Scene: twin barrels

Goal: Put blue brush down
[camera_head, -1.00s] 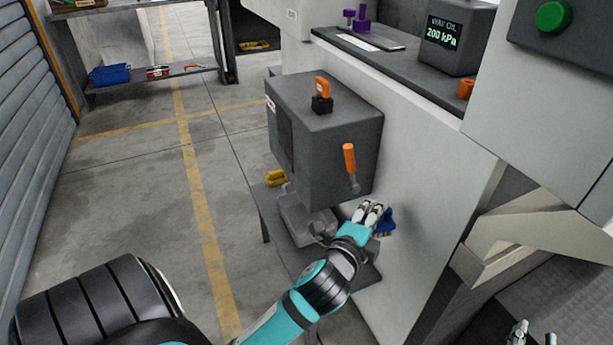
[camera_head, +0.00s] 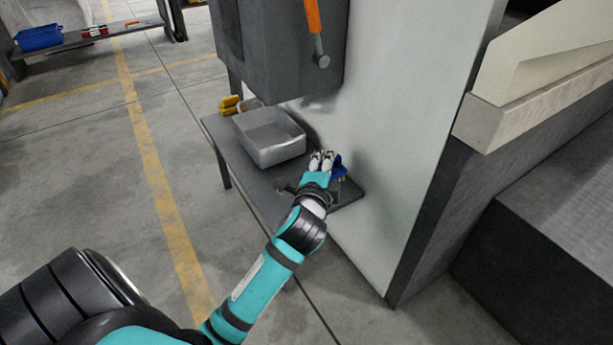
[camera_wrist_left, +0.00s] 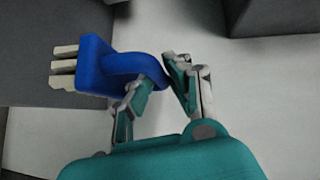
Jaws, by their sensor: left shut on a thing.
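The blue brush (camera_wrist_left: 95,66) shows in the left wrist view with its pale bristle tufts to the left and its curved handle running to my left gripper (camera_wrist_left: 165,82). The gripper's fingers are shut on the handle. In the head view, the blue brush (camera_head: 338,167) is partly hidden behind my left gripper (camera_head: 322,160), over the right end of a dark low table (camera_head: 240,165). I cannot tell whether the brush touches the tabletop. My right gripper is out of view.
A grey open tray (camera_head: 285,155) stands on the table, with a yellow object (camera_head: 229,104) behind it. A dark box with an orange-handled lever (camera_head: 313,18) overhangs the table. A pale machine wall (camera_head: 400,120) rises at the right.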

